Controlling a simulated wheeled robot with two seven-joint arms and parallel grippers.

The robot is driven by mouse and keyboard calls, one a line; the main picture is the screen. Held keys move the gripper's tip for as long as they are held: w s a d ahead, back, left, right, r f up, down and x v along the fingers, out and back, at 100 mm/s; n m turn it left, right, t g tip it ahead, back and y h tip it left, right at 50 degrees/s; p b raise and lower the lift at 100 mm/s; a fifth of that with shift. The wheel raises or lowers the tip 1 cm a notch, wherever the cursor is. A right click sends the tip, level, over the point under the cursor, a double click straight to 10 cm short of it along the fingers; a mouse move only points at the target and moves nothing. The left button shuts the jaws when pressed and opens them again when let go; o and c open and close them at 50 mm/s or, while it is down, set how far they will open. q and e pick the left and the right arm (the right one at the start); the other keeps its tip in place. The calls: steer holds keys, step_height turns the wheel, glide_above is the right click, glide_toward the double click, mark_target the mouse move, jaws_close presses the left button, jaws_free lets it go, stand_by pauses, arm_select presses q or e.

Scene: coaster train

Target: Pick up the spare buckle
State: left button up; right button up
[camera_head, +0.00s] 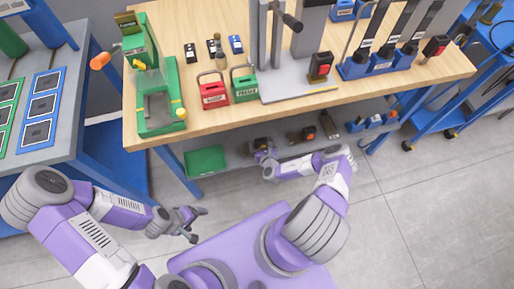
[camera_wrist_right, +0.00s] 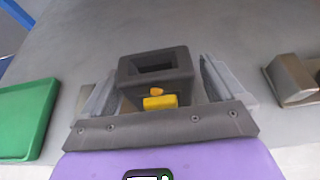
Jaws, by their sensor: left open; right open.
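A black buckle housing with a square opening and a yellow tab, apparently the spare buckle (camera_wrist_right: 155,68), sits on the grey lower shelf in the right wrist view. My right gripper (camera_wrist_right: 158,72) is open, with one finger on either side of the buckle and visible gaps. In the head view the buckle (camera_head: 261,143) is a small dark shape at my right gripper (camera_head: 266,160), partly hidden. My left gripper (camera_head: 196,223) is open and empty in front of the bench, away from the shelf.
A green tray (camera_head: 205,162) lies left of the buckle on the shelf (camera_head: 235,160). A brownish metal part (camera_wrist_right: 292,78) is to its right, with blue parts (camera_head: 372,122) further along. The wooden bench top (camera_head: 225,125) overhangs the shelf.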

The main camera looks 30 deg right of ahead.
steer(key=c, duration=1.4)
steer(key=shift+r, duration=0.1)
steer(key=shift+c, duration=0.2)
